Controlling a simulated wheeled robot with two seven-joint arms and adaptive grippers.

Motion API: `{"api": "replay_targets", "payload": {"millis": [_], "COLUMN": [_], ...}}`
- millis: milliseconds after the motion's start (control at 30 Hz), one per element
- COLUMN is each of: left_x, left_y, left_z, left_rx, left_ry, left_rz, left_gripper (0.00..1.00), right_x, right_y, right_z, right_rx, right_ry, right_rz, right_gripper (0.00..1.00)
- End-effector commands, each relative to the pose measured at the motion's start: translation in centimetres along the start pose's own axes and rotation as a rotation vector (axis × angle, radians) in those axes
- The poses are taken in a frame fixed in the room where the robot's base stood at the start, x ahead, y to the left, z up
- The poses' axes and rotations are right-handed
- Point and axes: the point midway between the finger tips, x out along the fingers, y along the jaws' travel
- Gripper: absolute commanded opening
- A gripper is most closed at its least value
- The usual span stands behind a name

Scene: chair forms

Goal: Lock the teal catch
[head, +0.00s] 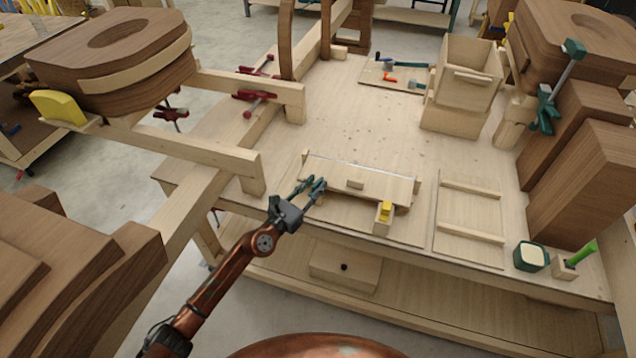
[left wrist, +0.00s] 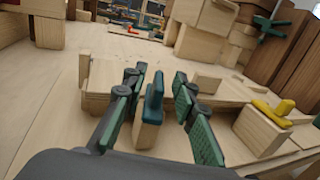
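The teal catch (left wrist: 153,98) sits on top of a small wooden block (left wrist: 147,134) in the left wrist view, with a raised grip standing up from it. My left gripper (left wrist: 160,76) is open, with one finger on each side of the catch and a visible gap on both sides. In the head view, my left gripper (head: 316,184) is at the left end of the wooden fixture board (head: 345,177) and mostly hides the teal catch. A yellow catch (left wrist: 272,112) sits on a similar block at the right end; it also shows in the head view (head: 385,210). My right gripper is not in view.
A flat panel with two strips (head: 470,212) lies right of the fixture. A wooden box (head: 465,85) stands behind. A chair frame's rail (head: 205,190) rises close on the left.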

Motion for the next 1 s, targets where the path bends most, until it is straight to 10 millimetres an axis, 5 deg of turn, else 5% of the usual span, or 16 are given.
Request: {"api": "replay_targets", "payload": {"millis": [467,867,1000], "left_x": [1.9,1.9,1.9], "left_y": [0.0,0.0,0.0], "left_z": [0.0,0.0,0.0], "left_rx": [-0.002,-0.002,-0.002], "left_ry": [0.001,0.000,0.000], "left_rz": [-0.001,-0.001,-0.001], "left_gripper": [0.26,0.00,0.00], "right_x": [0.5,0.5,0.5], "right_y": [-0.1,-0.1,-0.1], "right_z": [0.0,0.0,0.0], "right_rx": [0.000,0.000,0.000], "right_ry": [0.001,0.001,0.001], "right_rz": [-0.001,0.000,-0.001], "right_gripper": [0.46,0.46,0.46]}}
